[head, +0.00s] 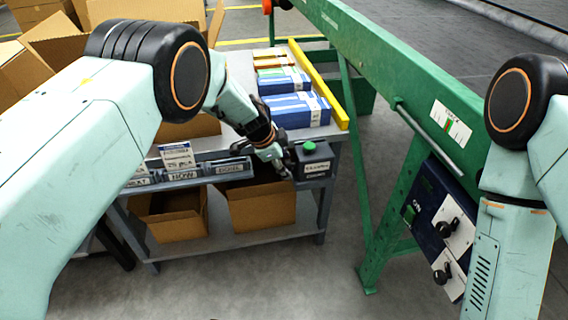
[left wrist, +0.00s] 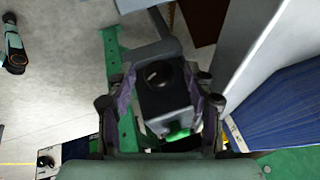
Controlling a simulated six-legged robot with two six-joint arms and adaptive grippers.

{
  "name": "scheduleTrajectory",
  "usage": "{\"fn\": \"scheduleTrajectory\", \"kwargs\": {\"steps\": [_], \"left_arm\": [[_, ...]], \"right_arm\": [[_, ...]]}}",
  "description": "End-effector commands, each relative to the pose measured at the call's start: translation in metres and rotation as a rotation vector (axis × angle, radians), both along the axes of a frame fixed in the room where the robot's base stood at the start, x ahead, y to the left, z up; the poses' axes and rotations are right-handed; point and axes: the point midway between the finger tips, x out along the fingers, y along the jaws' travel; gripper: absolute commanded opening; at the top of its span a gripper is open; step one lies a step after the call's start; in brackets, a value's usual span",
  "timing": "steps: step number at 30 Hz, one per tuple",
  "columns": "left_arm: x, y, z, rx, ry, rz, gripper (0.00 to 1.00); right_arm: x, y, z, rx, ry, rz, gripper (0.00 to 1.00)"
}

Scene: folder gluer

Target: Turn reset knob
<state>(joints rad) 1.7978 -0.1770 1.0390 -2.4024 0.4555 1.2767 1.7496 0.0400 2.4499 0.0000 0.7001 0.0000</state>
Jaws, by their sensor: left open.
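A small dark control box (head: 314,160) with a green button (head: 309,147) on top and a white label is fixed at the right front corner of the packing table. In the left wrist view its front carries a round black knob (left wrist: 158,74) with a pale mark, and the green button (left wrist: 179,134) shows below. My left gripper (head: 279,168) is at the front of this box. In the left wrist view the fingers of my left gripper (left wrist: 160,92) are open on either side of the knob, with gaps visible. In the head view the gripper hides the knob. My right gripper is out of view.
The table (head: 230,142) bears blue-and-white packs (head: 300,110) and a yellow rail (head: 322,86). Cardboard boxes (head: 262,207) stand on its lower shelf. The green machine frame (head: 385,200) is at the right, with a blue panel (head: 425,215) carrying two black knobs. Floor between is clear.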

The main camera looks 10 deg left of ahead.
Motion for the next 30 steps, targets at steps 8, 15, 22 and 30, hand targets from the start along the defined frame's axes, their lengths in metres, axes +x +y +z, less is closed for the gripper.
{"fn": "scheduleTrajectory", "kwargs": {"steps": [8, 15, 22, 30], "left_arm": [[0.0, 0.0, 0.0, 0.0, 0.0, 0.0, 0.36], [0.0, 0.0, 0.0, 0.0, 0.001, 0.0, 0.16], [-0.001, 0.0, 0.0, 0.0, 0.001, 0.0, 0.0], [0.003, -0.001, -0.003, -0.032, 0.068, -0.005, 0.0]], "right_arm": [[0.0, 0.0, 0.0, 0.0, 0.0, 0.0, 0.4], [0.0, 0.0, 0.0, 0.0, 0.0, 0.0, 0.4], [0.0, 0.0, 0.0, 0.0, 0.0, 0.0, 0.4], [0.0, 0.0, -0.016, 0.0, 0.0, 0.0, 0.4]]}}
